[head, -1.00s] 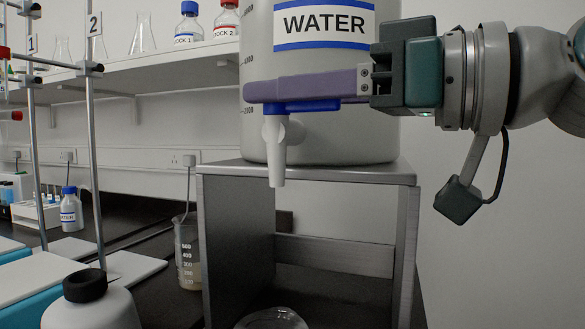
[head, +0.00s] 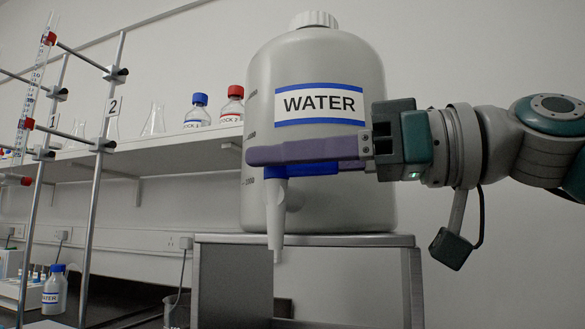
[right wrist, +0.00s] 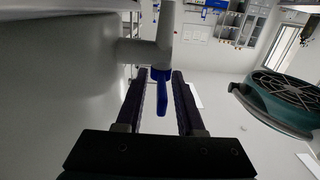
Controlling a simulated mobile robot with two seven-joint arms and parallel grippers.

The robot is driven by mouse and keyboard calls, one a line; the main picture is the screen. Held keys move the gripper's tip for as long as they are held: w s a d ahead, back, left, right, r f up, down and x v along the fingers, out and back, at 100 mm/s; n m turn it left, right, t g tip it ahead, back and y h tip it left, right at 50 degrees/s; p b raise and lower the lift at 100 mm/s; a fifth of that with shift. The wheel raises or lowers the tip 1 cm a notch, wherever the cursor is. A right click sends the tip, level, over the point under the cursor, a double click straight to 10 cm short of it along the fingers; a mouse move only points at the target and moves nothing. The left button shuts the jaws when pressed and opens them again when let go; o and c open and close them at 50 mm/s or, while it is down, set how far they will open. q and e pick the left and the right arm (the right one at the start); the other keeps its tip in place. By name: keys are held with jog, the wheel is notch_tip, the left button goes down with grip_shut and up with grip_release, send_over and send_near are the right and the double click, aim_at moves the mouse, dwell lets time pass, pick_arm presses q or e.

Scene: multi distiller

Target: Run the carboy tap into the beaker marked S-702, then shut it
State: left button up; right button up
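The grey carboy (head: 320,210) labelled WATER stands on a metal stand in the head view. Its pale tap (head: 277,215) points down, with a blue handle (head: 275,172) on top; no stream shows below the spout. My right gripper (head: 255,156) reaches in from the right with its purple fingers at the handle. In the right wrist view the blue handle (right wrist: 162,95) lies between the fingers (right wrist: 160,74), with gaps on both sides. No beaker marked S-702 is readable; the space under the tap is mostly below the picture. My left gripper is out of view.
The metal stand (head: 310,241) carries the carboy. A beaker (head: 176,312) is cut off at the lower edge, left of the stand. Clamp rods (head: 100,180) stand at left. A shelf (head: 150,144) behind holds flasks and bottles.

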jog(key=shift+d, duration=0.3)
jog(key=b+v, duration=0.1)
jog(key=v, duration=0.8)
jog(key=shift+s+d, duration=0.15)
